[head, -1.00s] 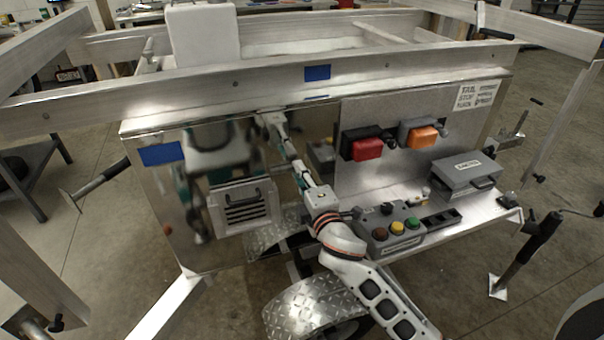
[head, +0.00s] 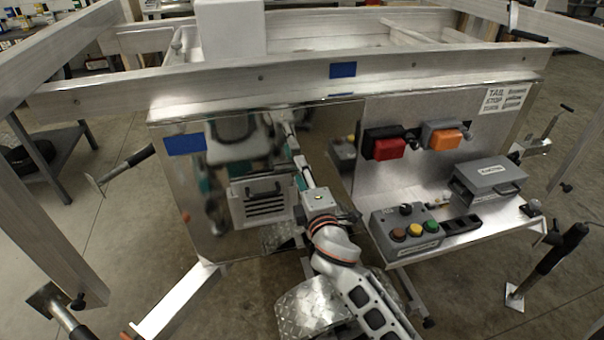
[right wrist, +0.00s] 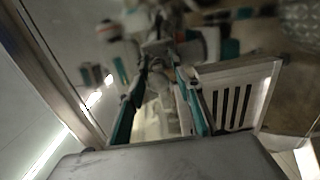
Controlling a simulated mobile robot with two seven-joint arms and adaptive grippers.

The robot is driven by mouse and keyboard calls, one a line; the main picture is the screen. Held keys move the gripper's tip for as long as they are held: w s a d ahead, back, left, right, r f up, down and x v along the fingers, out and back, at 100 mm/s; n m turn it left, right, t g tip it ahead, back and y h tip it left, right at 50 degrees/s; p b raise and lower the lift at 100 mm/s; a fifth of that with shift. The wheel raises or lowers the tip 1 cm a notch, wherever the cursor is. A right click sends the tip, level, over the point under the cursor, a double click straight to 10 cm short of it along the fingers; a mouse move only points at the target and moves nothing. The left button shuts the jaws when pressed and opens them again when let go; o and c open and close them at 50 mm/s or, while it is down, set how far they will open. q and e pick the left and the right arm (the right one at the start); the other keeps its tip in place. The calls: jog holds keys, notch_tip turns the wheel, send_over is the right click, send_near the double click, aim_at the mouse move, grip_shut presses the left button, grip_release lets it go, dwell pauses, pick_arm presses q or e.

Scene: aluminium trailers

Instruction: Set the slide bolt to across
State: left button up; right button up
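I cannot pick out the slide bolt in either view; it may be hidden by my right gripper or lost in the reflections. My right gripper (head: 288,128) is up against or just in front of the shiny front panel (head: 220,225) of the trailer, above a louvred vent (head: 265,208); I cannot tell if it touches. In the right wrist view its teal-sided fingers (right wrist: 163,75) are apart, with a blurred pale shape between them that may be a reflection. The vent also shows there (right wrist: 235,95), to the right of the fingers. My left gripper is not in view.
To the right are a red lamp (head: 385,148), an orange lamp (head: 444,140), a button box (head: 407,232) and a grey case (head: 488,180) on a shelf. An aluminium rail (head: 290,75) runs above the panel. A tread-plate fender (head: 312,305) is below.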

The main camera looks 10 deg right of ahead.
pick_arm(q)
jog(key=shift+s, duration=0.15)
pick_arm(e)
jog(key=s, duration=1.2)
jog(key=shift+d, duration=0.2)
